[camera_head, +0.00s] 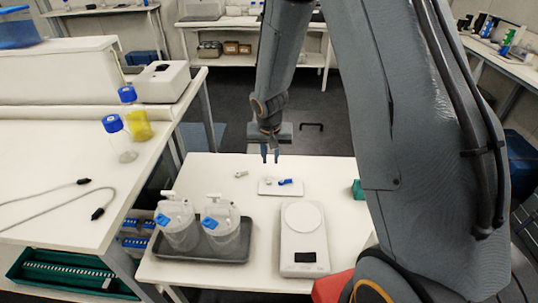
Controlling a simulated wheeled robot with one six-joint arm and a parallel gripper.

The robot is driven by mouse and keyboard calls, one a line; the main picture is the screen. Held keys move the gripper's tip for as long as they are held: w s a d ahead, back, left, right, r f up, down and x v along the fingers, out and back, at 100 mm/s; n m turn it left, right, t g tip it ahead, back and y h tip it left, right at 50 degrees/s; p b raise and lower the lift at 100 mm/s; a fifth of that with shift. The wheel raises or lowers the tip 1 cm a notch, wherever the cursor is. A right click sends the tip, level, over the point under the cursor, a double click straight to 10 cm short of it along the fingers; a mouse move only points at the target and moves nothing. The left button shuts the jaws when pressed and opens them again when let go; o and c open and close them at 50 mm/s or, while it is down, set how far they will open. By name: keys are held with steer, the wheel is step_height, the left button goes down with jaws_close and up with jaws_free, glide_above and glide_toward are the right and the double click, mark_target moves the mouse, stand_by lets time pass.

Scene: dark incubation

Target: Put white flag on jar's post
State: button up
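Two clear jars, a left jar (178,226) and a right jar (221,228), stand upright on a dark tray (203,256). Each has a white top part and a blue square on its front; I cannot tell which part is the post. A small white plate (281,190) lies behind them, with a blue piece (286,182) and a small pale piece (269,182) on it. A small whitish piece (241,174) lies left of the plate. I cannot tell which pale piece is the white flag. My gripper (270,157) hangs above the table's back edge, fingers apart and empty.
A white scale (304,245) stands right of the tray, with a small green block (358,189) beyond it. The left bench (60,165) holds a cable and two blue-capped bottles (134,116).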

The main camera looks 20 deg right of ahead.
steer(key=b+x, duration=0.2)
steer(key=x, duration=0.1)
steer(key=b+x, duration=0.3)
steer(key=x, duration=0.1)
steer(key=w+b+x, duration=0.1)
steer(key=b+x, duration=0.1)
steer(key=x, duration=0.2)
steer(key=shift+a+b, duration=0.25)
steer(key=shift+b, duration=0.1)
steer(key=shift+c, duration=0.2)
jaws_close()
steer(key=shift+r, duration=0.1)
steer(key=shift+w+p+v, duration=0.25)
steer(key=shift+p+v, duration=0.75)
steer(key=shift+v, duration=0.05)
steer(key=shift+w+p+v, duration=0.2)
steer(key=shift+p+v, duration=0.75)
steer(key=shift+v, duration=0.1)
steer(key=shift+d+r, duration=0.1)
steer(key=shift+d, duration=0.15)
